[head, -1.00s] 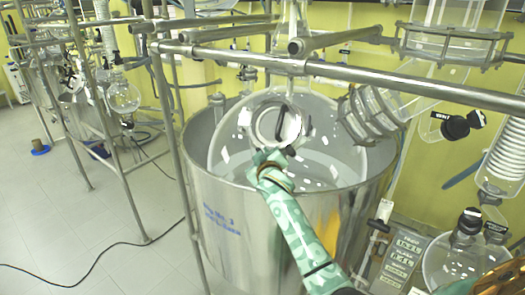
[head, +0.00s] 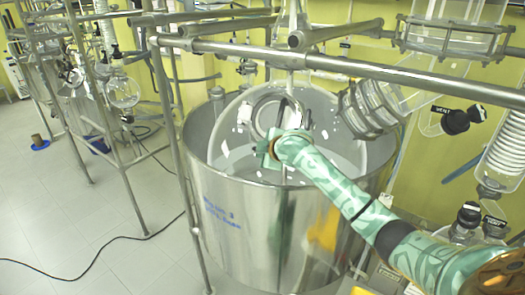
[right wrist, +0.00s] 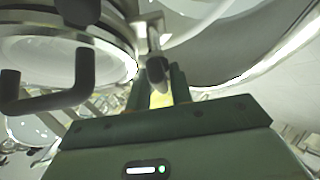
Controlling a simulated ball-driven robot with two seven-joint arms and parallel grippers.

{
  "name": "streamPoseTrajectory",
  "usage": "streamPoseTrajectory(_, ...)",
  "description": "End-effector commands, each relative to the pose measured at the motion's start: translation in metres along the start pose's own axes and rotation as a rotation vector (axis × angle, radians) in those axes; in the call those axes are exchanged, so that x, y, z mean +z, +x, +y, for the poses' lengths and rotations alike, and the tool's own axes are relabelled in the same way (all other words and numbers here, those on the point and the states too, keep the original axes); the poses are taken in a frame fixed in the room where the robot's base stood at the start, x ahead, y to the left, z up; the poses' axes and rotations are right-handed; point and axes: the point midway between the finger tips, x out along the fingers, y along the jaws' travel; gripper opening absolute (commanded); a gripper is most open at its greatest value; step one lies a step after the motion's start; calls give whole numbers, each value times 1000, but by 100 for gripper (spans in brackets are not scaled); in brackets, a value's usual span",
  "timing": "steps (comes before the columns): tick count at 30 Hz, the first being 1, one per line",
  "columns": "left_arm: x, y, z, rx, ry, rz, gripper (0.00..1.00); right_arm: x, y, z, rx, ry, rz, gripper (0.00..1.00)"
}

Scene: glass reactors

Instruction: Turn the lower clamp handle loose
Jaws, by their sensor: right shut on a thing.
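In the head view a round metal clamp ring (head: 262,112) sits on the glass vessel inside the steel tank. My right gripper (head: 268,150) is at the ring's lower edge, and its wrist covers part of the ring. In the right wrist view my right gripper's fingers (right wrist: 160,92) are shut on a small dark grey handle (right wrist: 156,68) that hangs from a metal stem below the ring. The ring also shows in the right wrist view (right wrist: 118,62). The contact itself is hidden in the head view. My left gripper is out of view.
The steel tank (head: 225,215) surrounds the glass vessel. Steel rails (head: 350,70) cross above the arm. A dark bent handle (right wrist: 45,100) stands left of my fingers in the wrist view. Glassware with black caps (head: 455,122) is at the right; the left floor is mostly clear.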

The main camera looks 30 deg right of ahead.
Motion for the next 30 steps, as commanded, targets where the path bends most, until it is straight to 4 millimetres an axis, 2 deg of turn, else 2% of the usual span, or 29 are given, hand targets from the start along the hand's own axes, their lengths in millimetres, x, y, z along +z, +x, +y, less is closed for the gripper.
streamPoseTrajectory(18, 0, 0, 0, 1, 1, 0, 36, 1, 1, -2, -33, -35, -3, 0)
streamPoseTrajectory(19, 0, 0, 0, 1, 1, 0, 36, 1, 1, -2, -33, -35, -3, 24)
streamPoseTrajectory(20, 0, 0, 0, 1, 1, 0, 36, 1, 1, -2, -33, -35, -3, 33)
streamPoseTrajectory(21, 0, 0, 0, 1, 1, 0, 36, 1, 1, -2, -33, -35, -3, 35)
streamPoseTrajectory(30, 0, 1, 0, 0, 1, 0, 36, 1, -2, -1, -30, -34, -1, 35)
